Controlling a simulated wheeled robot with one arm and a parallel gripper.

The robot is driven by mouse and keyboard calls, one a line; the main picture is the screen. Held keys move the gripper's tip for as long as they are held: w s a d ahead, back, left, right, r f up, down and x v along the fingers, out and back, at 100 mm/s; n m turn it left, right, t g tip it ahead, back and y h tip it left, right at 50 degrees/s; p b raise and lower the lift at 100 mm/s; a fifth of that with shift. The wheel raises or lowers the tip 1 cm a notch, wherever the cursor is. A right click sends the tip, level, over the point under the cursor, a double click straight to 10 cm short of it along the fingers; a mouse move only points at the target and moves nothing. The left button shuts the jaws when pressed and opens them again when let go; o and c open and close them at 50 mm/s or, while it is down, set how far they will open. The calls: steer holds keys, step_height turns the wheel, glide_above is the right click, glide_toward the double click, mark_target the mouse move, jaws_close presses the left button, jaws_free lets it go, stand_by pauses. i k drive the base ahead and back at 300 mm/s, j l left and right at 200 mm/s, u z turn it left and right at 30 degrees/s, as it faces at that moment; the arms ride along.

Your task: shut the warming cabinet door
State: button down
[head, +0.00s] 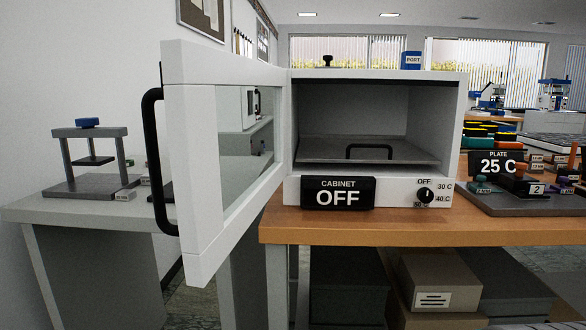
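The warming cabinet (456,125) is a white box on a wooden bench. Its door (200,258) stands wide open, hinged at the cabinet's left side and swung out toward me. The door has a white frame, a glass pane (238,135) and a black bar handle (152,160) on its outer edge. Inside the cabinet is a grey shelf (330,148) with a black handle (369,152). The front panel carries a label reading CABINET OFF (338,193) and a black knob (425,195). My gripper is not in view.
A grey bench (60,212) with a small press (90,160) stands left, behind the door. The wooden bench (350,232) holds a plate display (497,163) and small items on the right. Boxes (440,275) sit beneath. A blue PORT block (412,60) is on the cabinet top.

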mark_target(192, 71)
steer(key=j, duration=0.65)
steer(key=k+j, duration=0.1)
steer(key=j, duration=0.55)
steer(key=k+j, duration=0.1)
steer(key=k, duration=0.45)
steer(key=k+j, duration=0.1)
steer(key=k, duration=0.4)
steer(key=k+l+u, duration=0.1)
steer(key=l+u, duration=0.25)
steer(key=j+z, duration=0.35)
steer(key=i, duration=0.05)
